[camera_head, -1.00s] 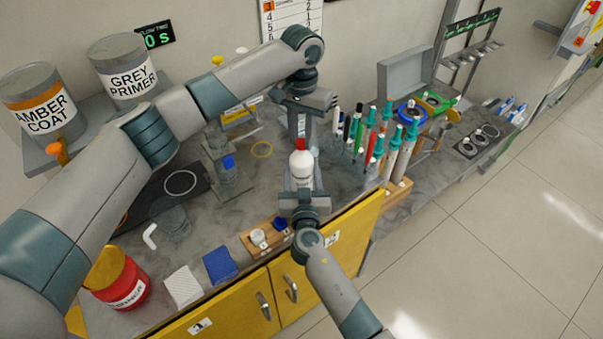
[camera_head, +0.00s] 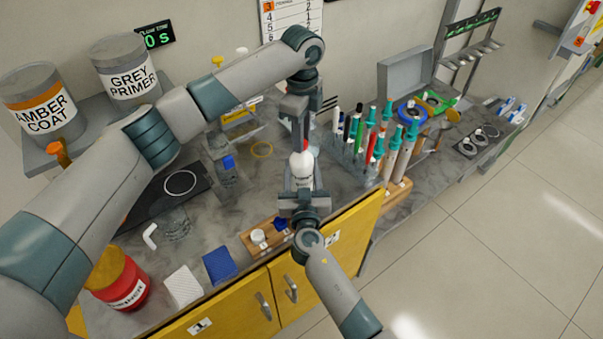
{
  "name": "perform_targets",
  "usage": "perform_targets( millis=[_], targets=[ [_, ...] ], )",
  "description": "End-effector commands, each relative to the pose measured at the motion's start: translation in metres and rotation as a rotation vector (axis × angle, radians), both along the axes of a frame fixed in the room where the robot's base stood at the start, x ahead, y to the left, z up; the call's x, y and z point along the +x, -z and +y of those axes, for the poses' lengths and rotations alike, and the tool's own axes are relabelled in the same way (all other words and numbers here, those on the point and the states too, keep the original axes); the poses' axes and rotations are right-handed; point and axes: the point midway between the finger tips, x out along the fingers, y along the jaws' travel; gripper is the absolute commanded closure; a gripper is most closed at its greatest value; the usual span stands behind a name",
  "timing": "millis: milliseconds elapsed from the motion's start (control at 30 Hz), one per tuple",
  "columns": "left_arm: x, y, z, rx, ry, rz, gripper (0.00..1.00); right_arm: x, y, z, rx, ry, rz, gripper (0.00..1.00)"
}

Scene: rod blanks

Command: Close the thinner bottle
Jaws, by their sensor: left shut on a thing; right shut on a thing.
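A white bottle (camera_head: 302,172) stands upright near the bench's front edge. Its lettering is too small to read. My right gripper (camera_head: 301,192) is shut on the bottle's lower body from the front. My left gripper (camera_head: 301,147) points down at the bottle's top and is shut on its red cap (camera_head: 308,146). Only a sliver of red shows beside the fingers, so how the cap sits on the neck is hidden.
Markers and teal-topped tubes (camera_head: 375,145) stand close to the right. A blue-capped clear bottle (camera_head: 229,170) stands left. A wooden block (camera_head: 252,246) holding a white cap (camera_head: 258,236) and a blue piece (camera_head: 281,224) lies in front. A red can (camera_head: 128,284) is front left.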

Motion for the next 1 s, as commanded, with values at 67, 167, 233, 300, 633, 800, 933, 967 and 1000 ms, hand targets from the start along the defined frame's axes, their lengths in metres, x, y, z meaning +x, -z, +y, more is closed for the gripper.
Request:
perform_targets(
  millis=[67, 167, 233, 300, 633, 800, 933, 967, 1000],
  targets=[
    [0.0, 0.0, 0.0, 0.0, 0.114, 0.0, 1.0, 0.0, 0.0, 0.0, 0.001, 0.0, 0.001, 1.0],
    [0.0, 0.0, 0.0, 0.0, 0.215, 0.0, 1.0, 0.0, 0.0, 0.0, 0.001, 0.0, 0.001, 1.0],
    [0.0, 0.0, 0.0, 0.0, 0.209, 0.0, 1.0, 0.0, 0.0, 0.0, 0.001, 0.0, 0.001, 1.0],
    [0.0, 0.0, 0.0, 0.0, 0.208, 0.0, 0.74, 0.0, 0.0, 0.0, 0.001, 0.0, 0.001, 1.0],
    [0.0, 0.0, 0.0, 0.0, 0.206, 0.0, 0.58, 0.0, 0.0, 0.0, 0.0, 0.0, 0.001, 1.0],
    [0.0, -0.006, 0.0, 0.0, 0.206, -0.001, 0.58, 0.0, 0.0, 0.0, 0.0, 0.0, 0.001, 1.0],
    [0.001, -0.02, 0.0, -0.001, 0.207, -0.002, 0.58, 0.0, 0.0, 0.0, 0.0, 0.0, 0.0, 1.0],
    [0.0, -0.023, 0.0, -0.001, 0.207, -0.002, 0.58, 0.0, 0.0, 0.0, 0.0, 0.0, 0.0, 1.0],
    [0.0, -0.028, 0.0, -0.001, 0.207, -0.001, 0.58, 0.0, 0.0, 0.0, 0.0, 0.0, 0.0, 1.0]
  ],
)
